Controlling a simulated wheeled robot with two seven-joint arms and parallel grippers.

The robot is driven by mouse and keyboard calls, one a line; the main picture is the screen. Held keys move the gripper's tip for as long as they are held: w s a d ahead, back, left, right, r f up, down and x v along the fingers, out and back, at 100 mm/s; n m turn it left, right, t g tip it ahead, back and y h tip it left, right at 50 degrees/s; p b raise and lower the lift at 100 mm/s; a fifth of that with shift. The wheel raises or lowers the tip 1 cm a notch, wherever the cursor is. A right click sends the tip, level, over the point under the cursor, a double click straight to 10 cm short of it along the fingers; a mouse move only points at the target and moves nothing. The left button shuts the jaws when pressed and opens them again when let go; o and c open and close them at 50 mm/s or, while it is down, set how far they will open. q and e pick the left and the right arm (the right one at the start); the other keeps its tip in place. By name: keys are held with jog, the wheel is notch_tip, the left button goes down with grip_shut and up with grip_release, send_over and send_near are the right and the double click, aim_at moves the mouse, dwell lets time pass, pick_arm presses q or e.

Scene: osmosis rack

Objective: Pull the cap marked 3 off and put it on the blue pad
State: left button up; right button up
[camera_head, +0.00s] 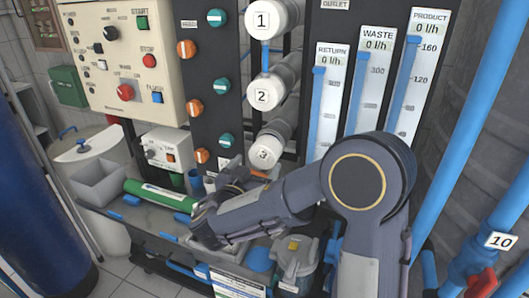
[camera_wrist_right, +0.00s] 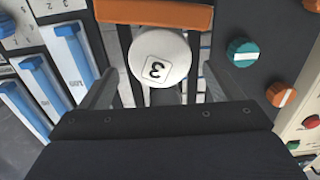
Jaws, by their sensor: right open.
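The white round cap marked 3 (camera_head: 265,151) is on the end of the lowest of the stacked housings in the head view. It also shows in the right wrist view (camera_wrist_right: 160,58), with its number upside down. My right gripper (camera_head: 233,179) is just below and left of the cap in the head view. In the right wrist view its fingers (camera_wrist_right: 158,88) are open, one on each side of the cap, apart from it. I cannot make out the blue pad for certain; my right arm covers part of the bench. My left gripper is not in view.
Caps marked 1 (camera_head: 262,20) and 2 (camera_head: 263,94) sit above. A green cylinder (camera_head: 160,194) lies on the bench at left. Flow meters (camera_head: 326,100) stand right of the housings. A panel with orange and teal knobs (camera_head: 219,84) is at left.

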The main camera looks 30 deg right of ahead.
aim_at(262, 158)
jog(key=b+x, duration=0.3)
jog(key=x, duration=0.2)
jog(key=shift+d+f, duration=0.1)
jog(key=shift+f, duration=0.05)
jog(key=shift+b+x, duration=0.4)
jog(key=shift+x, duration=0.35)
jog(key=c, duration=1.2)
jog(key=shift+b+v, duration=0.95)
jog(key=shift+v, duration=0.05)
jog(key=shift+b+v, duration=1.05)
jog(key=shift+v, duration=0.25)
